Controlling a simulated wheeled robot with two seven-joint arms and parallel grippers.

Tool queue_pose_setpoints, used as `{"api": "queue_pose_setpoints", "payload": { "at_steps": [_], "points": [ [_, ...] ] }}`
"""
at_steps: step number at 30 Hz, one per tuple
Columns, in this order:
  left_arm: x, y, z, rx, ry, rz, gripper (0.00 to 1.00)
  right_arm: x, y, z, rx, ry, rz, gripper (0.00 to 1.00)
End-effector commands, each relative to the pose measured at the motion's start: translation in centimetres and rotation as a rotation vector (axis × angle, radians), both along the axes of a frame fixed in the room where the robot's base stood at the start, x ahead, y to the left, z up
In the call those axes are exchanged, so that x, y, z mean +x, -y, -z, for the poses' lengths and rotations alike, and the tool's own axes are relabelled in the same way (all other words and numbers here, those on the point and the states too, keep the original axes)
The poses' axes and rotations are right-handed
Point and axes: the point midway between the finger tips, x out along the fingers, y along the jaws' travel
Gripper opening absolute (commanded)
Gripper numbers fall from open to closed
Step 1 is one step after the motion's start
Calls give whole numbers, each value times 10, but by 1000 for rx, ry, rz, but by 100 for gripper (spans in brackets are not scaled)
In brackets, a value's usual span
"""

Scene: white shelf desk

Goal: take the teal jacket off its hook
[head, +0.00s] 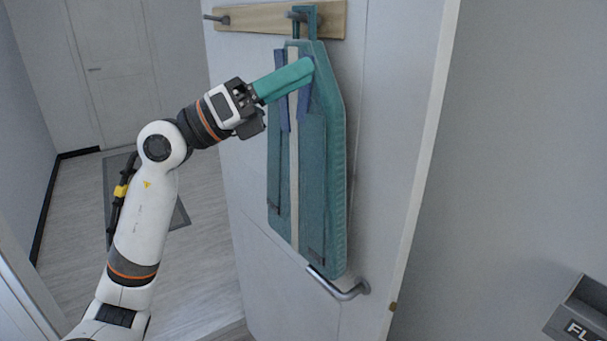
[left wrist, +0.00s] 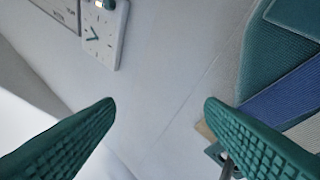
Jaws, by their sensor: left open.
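The teal jacket (head: 327,150) hangs flat against the white door from a hook (head: 297,16) on a wooden rail (head: 255,17). It has a pale centre strip and blue strips near the top. My left gripper (head: 306,68) has teal fingers and is in front of the jacket's upper part, just below its hanging loop. In the left wrist view the fingers are wide apart with nothing between them, and the jacket (left wrist: 278,75) is at the right, beyond the right finger. Whether the fingers touch the jacket cannot be told. My right gripper is not in view.
The white door (head: 385,120) stands ajar, with a metal handle (head: 340,289) just below the jacket's hem. A second peg (head: 216,18) is at the rail's left end. A wall clock (left wrist: 103,32) shows in the left wrist view. A grey box (head: 582,312) is at lower right.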

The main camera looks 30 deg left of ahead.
Motion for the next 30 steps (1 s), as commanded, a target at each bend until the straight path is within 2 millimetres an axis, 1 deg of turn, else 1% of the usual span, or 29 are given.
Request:
{"api": "queue_pose_setpoints", "payload": {
  "at_steps": [1, 3, 5, 6, 9, 12, 13, 15, 17, 21, 24, 27, 30],
  "points": [
    [0, -9, -13, 119, 24, -73, 63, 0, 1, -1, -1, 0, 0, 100],
    [2, -26, -22, 266, 23, -182, 63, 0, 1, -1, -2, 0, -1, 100],
    [3, -44, -29, 365, 9, -275, 63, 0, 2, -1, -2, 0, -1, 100],
    [3, -56, -34, 415, -4, -332, 63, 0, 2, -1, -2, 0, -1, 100],
    [0, -83, -43, 502, -40, -452, 63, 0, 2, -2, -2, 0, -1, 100],
    [-3, -102, -49, 546, -71, -524, 63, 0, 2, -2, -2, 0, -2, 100],
    [-3, -105, -50, 553, -78, -537, 63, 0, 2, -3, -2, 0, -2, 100],
    [0, -107, -52, 562, -88, -554, 63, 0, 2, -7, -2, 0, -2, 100],
    [8, -105, -54, 566, -93, -558, 63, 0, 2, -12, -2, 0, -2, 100],
    [31, -93, -55, 565, -94, -555, 63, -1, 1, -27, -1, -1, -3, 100],
    [45, -86, -55, 564, -92, -555, 63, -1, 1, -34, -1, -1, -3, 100],
    [54, -82, -53, 566, -91, -556, 63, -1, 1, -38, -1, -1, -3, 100],
    [58, -79, -53, 567, -90, -557, 63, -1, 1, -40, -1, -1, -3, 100]
  ]
}}
